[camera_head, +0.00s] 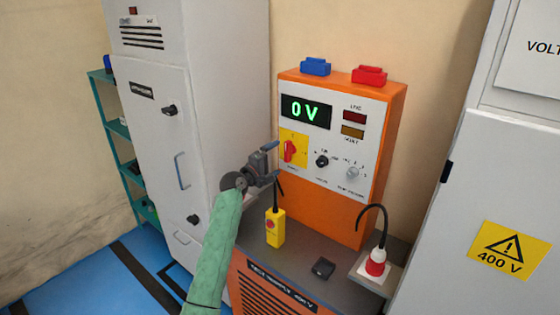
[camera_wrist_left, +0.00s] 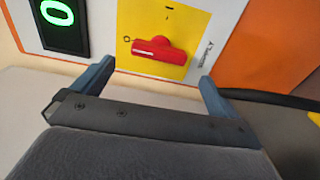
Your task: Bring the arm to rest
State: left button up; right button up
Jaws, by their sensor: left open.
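My left arm, in a green sleeve, reaches up from the bottom of the head view. Its left gripper (camera_head: 272,162) is open in front of the orange test panel (camera_head: 340,205). In the left wrist view the two blue fingers of the left gripper (camera_wrist_left: 155,78) stand wide apart with nothing between them. The red rotary switch (camera_wrist_left: 158,50) on its yellow plate lies beyond the fingertips, apart from them. The red rotary switch (camera_head: 289,150) also shows just right of the gripper in the head view. My right gripper is not in view.
The panel display (camera_head: 305,111) reads 0 V. Grey cabinets (camera_head: 160,130) stand left and right.

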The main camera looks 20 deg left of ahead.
pick_arm(q)
jog(key=shift+v, duration=0.9)
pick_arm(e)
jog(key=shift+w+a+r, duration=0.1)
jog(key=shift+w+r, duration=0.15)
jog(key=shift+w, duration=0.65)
